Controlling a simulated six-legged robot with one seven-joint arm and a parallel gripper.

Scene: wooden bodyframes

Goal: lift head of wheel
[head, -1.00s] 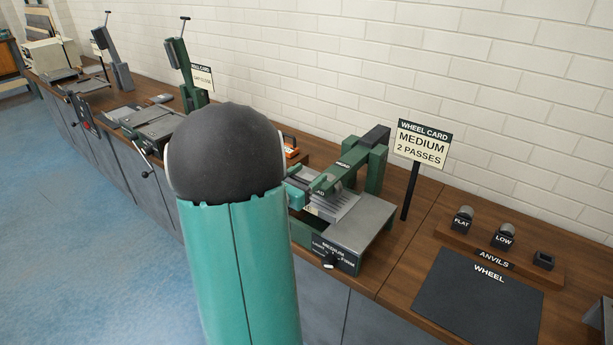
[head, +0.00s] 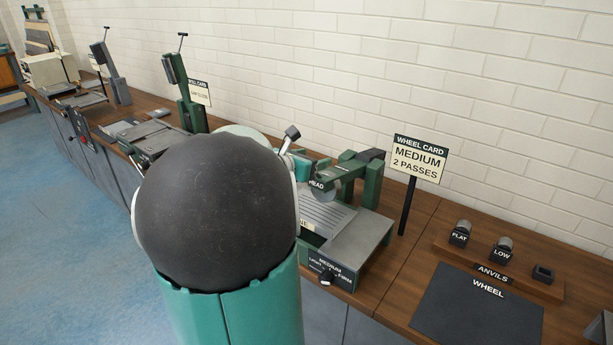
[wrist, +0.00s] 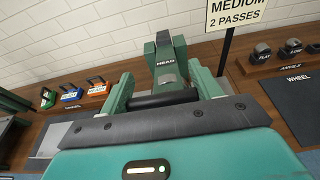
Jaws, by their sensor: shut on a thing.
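The green wheel head (head: 345,171), lettered HEAD, belongs to the machine with the grey bed (head: 357,247) and the MEDIUM label. Its front end stands above the bed, over grey ribbed sheet-like pieces (head: 325,213). My gripper (wrist: 162,86) is shut on the head's dark crossbar (wrist: 160,99) in the wrist view, with a green finger on either side. The head (wrist: 168,72) rises just beyond the bar. In the head view my gripper (head: 302,164) shows only in part at the head's front end; my arm hides the rest and the machine's left side.
The wheel card sign (head: 415,160) reads MEDIUM, 2 PASSES. Right of it are the anvil rack (head: 500,262) and a dark WHEEL mat (head: 476,308). Other machines (head: 187,95) line the bench at left. A brick wall stands close behind; blue floor is open at left.

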